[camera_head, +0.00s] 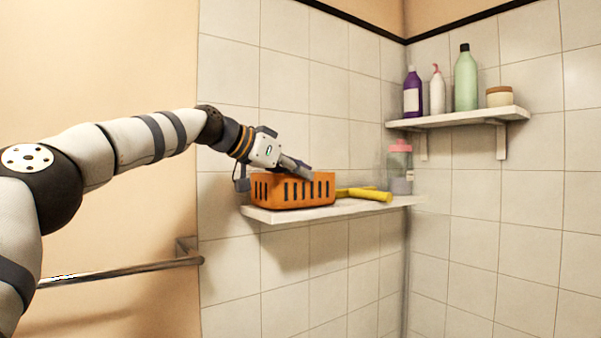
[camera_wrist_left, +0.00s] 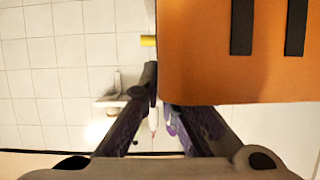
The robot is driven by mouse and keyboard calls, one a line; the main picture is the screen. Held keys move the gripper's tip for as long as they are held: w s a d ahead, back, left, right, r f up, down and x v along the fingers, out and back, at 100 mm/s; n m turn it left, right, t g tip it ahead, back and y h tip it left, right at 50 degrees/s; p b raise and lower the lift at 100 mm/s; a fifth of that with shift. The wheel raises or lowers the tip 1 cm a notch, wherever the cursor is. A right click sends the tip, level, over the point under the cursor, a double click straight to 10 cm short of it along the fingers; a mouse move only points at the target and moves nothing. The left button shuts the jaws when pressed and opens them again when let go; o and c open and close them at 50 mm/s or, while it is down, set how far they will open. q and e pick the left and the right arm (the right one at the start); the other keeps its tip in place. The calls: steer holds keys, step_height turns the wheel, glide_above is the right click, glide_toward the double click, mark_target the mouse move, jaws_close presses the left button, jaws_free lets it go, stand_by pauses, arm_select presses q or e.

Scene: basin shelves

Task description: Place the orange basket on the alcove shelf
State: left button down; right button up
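The orange basket (camera_head: 290,192) is at the left end of the lower white shelf (camera_head: 350,208) on the tiled wall. It looks upright, with its underside at the shelf surface; any small gap cannot be told. My left gripper (camera_head: 297,168) reaches over the basket's rim from the left. In the left wrist view, the slotted orange wall (camera_wrist_left: 205,60) fills the upper right. The fingers (camera_wrist_left: 159,100) close together at the wall's edge, one outside and one passing behind it, pinching the basket. The inner fingertip is hidden. My right gripper is not in view.
Yellow items (camera_head: 370,194) lie on the lower shelf right of the basket. A pink-capped bottle (camera_head: 400,165) stands at its corner end. A higher right shelf (camera_head: 460,118) holds several bottles and a jar. A metal rail (camera_head: 120,272) runs at lower left.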

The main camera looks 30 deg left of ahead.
arm_select(q)
steer(key=c, duration=1.8)
jaws_free()
